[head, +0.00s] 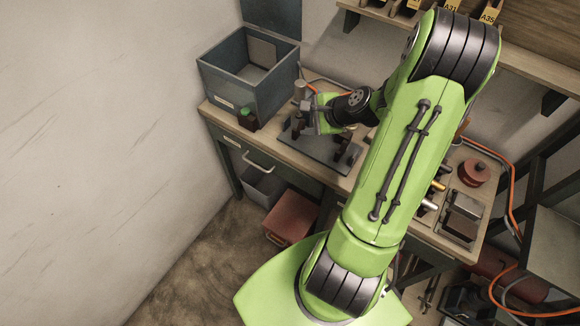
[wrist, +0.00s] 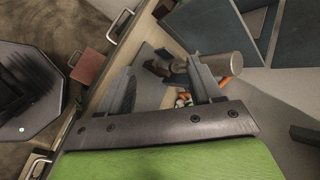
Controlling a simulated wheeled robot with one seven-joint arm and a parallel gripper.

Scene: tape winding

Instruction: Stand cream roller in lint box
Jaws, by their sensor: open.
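The lint box looks to be the open blue-grey box (head: 233,88) at the back left of the bench. Its walls (wrist: 205,22) fill the top right of the wrist view. A pale cylinder (head: 300,88), which I take for the cream roller, stands close to the box's right side. It also shows in the wrist view (wrist: 228,65), just beyond the right finger, which partly hides it. My gripper (head: 309,120) is open over the grey plate, with the cylinder outside its fingers (wrist: 163,80). Nothing is clearly held. My arm covers much of the bench.
The dark grey plate (head: 325,152) carries small black fixtures. A brown-red round pot (head: 473,172) is at the right. A red box (head: 291,216) sits below the bench.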

